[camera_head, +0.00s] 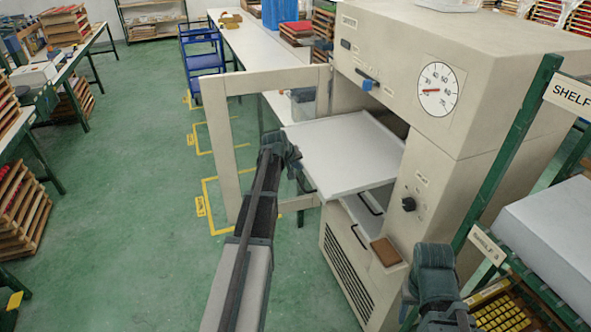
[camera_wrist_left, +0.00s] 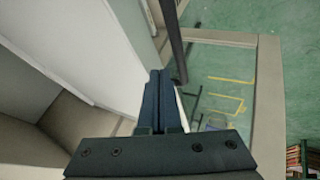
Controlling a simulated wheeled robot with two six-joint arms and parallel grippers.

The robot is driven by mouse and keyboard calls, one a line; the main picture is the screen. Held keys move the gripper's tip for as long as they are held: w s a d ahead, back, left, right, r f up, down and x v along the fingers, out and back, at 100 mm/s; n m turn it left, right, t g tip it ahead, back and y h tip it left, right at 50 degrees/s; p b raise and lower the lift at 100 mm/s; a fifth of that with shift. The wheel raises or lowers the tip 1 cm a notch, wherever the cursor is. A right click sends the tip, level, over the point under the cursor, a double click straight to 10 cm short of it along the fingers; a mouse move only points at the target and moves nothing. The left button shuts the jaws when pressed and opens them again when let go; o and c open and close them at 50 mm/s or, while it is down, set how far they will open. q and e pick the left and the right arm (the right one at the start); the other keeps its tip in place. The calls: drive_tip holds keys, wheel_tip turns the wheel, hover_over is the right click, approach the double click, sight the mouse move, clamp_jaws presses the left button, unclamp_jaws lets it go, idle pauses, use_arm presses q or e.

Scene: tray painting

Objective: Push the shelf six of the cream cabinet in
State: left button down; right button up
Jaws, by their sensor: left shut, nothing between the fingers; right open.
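The cream cabinet (camera_head: 470,60) stands at the right with its framed door (camera_head: 217,140) swung open to the left. A flat white shelf (camera_head: 345,150) sticks out of its opening, between the door and the dial side. I cannot read a number on the shelf. My left gripper (camera_head: 285,152) is shut and empty at the shelf's front left edge; whether it touches is unclear. In the left wrist view its closed fingers (camera_wrist_left: 160,90) lie beside the pale shelf (camera_wrist_left: 110,60), with the door frame (camera_wrist_left: 267,100) to the right. My right gripper (camera_head: 436,270) is open, low in front of the cabinet.
A round dial (camera_head: 438,89) and a dark knob (camera_head: 408,204) are on the cabinet front. A brown block (camera_head: 386,251) lies below the opening. A green rack (camera_head: 505,170) with a grey box (camera_head: 560,240) stands close at the right. The green floor (camera_head: 120,220) at left is clear.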

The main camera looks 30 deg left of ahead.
sight(377, 149)
idle(0.3)
use_arm(q)
drive_tip(key=w+d, duration=0.3)
drive_tip(key=w, duration=0.1)
drive_tip(key=w+d, duration=0.7)
drive_tip(key=w, duration=0.2)
drive_tip(key=shift+d, duration=0.4)
drive_tip(key=w+d, duration=0.6)
drive_tip(key=w, duration=0.1)
drive_tip(key=w+d, duration=0.3)
drive_tip(key=w, duration=0.1)
drive_tip(key=shift+d, duration=0.2)
drive_tip(key=shift+w+d, duration=0.55)
use_arm(e)
drive_tip(key=shift+w+d, duration=0.7)
drive_tip(key=shift+w, duration=0.15)
use_arm(q)
drive_tip(key=shift+r, duration=0.15)
drive_tip(key=shift+r, duration=0.1)
use_arm(e)
drive_tip(key=shift+r, duration=0.15)
